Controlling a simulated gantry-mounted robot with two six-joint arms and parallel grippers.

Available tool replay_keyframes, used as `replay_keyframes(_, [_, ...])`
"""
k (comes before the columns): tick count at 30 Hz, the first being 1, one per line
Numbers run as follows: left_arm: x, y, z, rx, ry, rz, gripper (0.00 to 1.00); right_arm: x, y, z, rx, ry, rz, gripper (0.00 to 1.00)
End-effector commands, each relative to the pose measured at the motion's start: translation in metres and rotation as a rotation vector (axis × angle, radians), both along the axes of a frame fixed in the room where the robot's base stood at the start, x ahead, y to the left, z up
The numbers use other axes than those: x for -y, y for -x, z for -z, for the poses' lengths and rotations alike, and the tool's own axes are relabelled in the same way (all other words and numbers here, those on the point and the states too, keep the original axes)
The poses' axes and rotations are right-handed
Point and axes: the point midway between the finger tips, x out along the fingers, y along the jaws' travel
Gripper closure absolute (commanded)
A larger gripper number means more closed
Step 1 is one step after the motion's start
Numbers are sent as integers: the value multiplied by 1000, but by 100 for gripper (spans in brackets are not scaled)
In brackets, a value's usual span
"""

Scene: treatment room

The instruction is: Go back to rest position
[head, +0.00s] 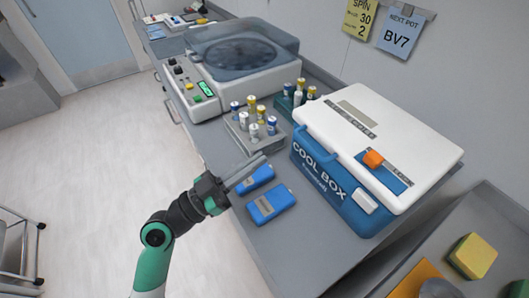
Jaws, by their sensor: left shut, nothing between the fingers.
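My left gripper (247,172) reaches in from the bottom left of the head view. Its fingers are shut with nothing held. The fingertips are in front of the grey tube rack (240,139) and near two blue packs on the counter. One blue pack (256,181) lies partly behind the fingers; the other blue pack (271,205) lies just right of the gripper. I cannot tell whether the fingers touch anything. My right gripper is not in view.
A centrifuge (243,55) with a clear lid stands at the back of the grey counter (310,240). A dark green rack (286,104) holds tubes. A closed cool box (335,192) stands at right. A yellow sponge (475,256) lies at lower right. Open floor (90,180) is at left.

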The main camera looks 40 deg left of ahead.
Motion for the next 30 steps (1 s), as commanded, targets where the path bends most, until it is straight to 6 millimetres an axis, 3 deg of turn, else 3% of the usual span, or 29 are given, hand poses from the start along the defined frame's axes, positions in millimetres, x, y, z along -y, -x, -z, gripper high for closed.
replay_keyframes(10, [4, -1, -4, 2, 0, 10, 100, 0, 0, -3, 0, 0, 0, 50])
replay_keyframes(13, [21, -6, -30, 40, -17, 53, 100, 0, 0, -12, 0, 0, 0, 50])
replay_keyframes(14, [28, -9, -44, 64, -27, 73, 100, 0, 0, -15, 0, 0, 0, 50])
replay_keyframes(17, [61, -15, -111, 186, -89, 137, 100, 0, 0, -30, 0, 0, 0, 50])
replay_keyframes(21, [107, -16, -223, 380, -228, 136, 100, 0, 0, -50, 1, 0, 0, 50])
replay_keyframes(24, [126, -7, -291, 480, -259, 93, 100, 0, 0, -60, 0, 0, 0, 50])
replay_keyframes(27, [131, 6, -351, 557, -239, 29, 100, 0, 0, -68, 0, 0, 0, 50])
replay_keyframes(30, [119, 22, -400, 606, -163, -65, 100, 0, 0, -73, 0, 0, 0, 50])
